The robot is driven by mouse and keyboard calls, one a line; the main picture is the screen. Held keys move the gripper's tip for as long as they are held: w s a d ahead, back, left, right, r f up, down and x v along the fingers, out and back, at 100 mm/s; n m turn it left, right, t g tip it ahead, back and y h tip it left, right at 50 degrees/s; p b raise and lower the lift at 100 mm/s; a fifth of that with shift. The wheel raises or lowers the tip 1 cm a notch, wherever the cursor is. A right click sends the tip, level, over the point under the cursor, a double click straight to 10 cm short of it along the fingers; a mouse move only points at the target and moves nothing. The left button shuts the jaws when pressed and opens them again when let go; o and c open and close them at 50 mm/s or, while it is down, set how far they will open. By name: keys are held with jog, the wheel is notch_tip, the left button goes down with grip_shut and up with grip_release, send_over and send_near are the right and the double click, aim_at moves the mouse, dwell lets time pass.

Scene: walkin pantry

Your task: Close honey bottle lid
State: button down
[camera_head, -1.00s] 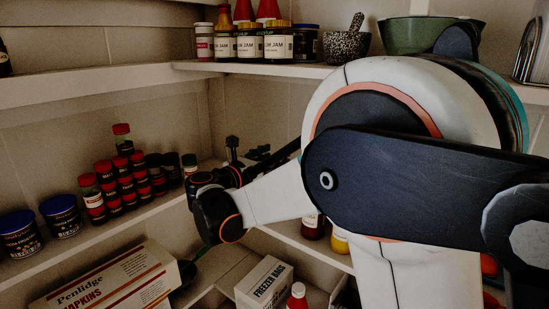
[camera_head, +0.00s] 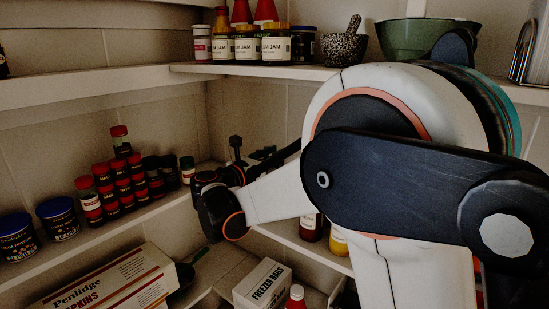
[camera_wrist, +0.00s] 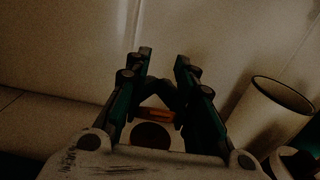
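My gripper (camera_wrist: 165,58) is open in the wrist view, with its two dark green fingers apart and only the pale wall visible between the tips. In the head view my gripper (camera_head: 248,153) is at the shelf corner, right of the small jars, partly hidden by my arm. I cannot make out a honey bottle or its lid for certain. A jar with yellow contents (camera_head: 338,242) shows on the shelf below my arm, mostly hidden; I cannot tell whether it is honey.
Several red-lidded jars (camera_head: 108,188) and blue-lidded tins (camera_head: 58,217) line the left shelf. A pale open cylinder (camera_wrist: 268,112) is right of my fingers. Jam jars (camera_head: 248,45), a mortar (camera_head: 343,48) and a green bowl (camera_head: 425,36) stand above. A freezer bags box (camera_head: 263,284) is below.

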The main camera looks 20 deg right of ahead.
jog(key=shift+f, duration=0.15)
jog(key=t+h+b, duration=0.1)
jog(key=b, duration=0.1)
jog(key=a+t+h+b, duration=0.1)
jog(key=h+b, duration=0.1)
jog(key=shift+s+b, duration=0.3)
jog(key=shift+s, duration=0.05)
jog(key=shift+s+r+t+h, duration=0.1)
jog(key=shift+r+t+h, duration=0.1)
jog(key=shift+t+h, duration=0.2)
jog(key=shift+a, duration=0.1)
jog(key=c, duration=1.2)
grip_release()
jog(key=shift+a, duration=0.1)
jog(key=v, duration=1.1)
jog(key=shift+s+a+f, duration=0.2)
jog(key=shift+s+a, duration=0.05)
jog(key=shift+a, duration=0.05)
